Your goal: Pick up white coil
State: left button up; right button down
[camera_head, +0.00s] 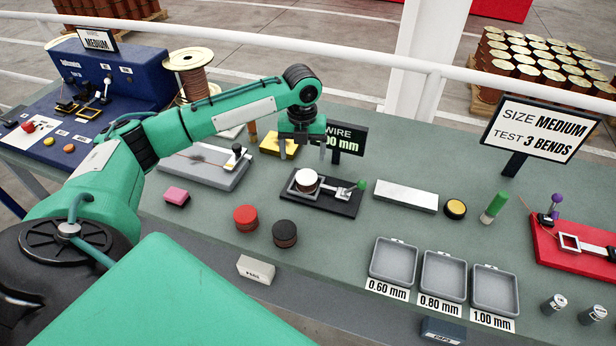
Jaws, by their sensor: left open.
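The white coil (307,178) sits on a small black fixture (338,201) with a green-knobbed lever, near the middle of the table. My left gripper (303,153) is above and slightly behind the coil in the picture, with its fingers pointing down. It is open, with nothing between the fingers, and apart from the coil. A red coil (246,217) and a black coil (285,233) stand on the table to the front left of the fixture. My right gripper is not in view.
A sign about wire (350,138) stands just behind my gripper, partly hidden. A pale bar (406,196) lies right of the fixture. Grey trays (393,284) labelled by size stand at the front right. A white railing (375,66) runs behind the table.

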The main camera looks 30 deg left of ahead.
aim_at(307, 175)
pick_arm(q)
jog(key=f, duration=0.3)
jog(key=shift+w+f, duration=0.15)
jog(key=shift+w, duration=0.05)
jog(key=f+p, duration=0.2)
jog(key=shift+w+d+f, duration=0.15)
jog(key=shift+w+f, duration=0.05)
jog(key=shift+f, duration=0.2)
jog(key=f, duration=0.2)
jog(key=f+p, duration=0.1)
jog(key=shift+w+f, duration=0.25)
jog(key=shift+f, duration=0.2)
jog(key=shift+s, duration=0.1)
jog(key=c, duration=1.4)
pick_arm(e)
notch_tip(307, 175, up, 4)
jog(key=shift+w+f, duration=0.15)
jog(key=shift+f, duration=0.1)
pick_arm(q)
jog(key=shift+o, duration=0.2)
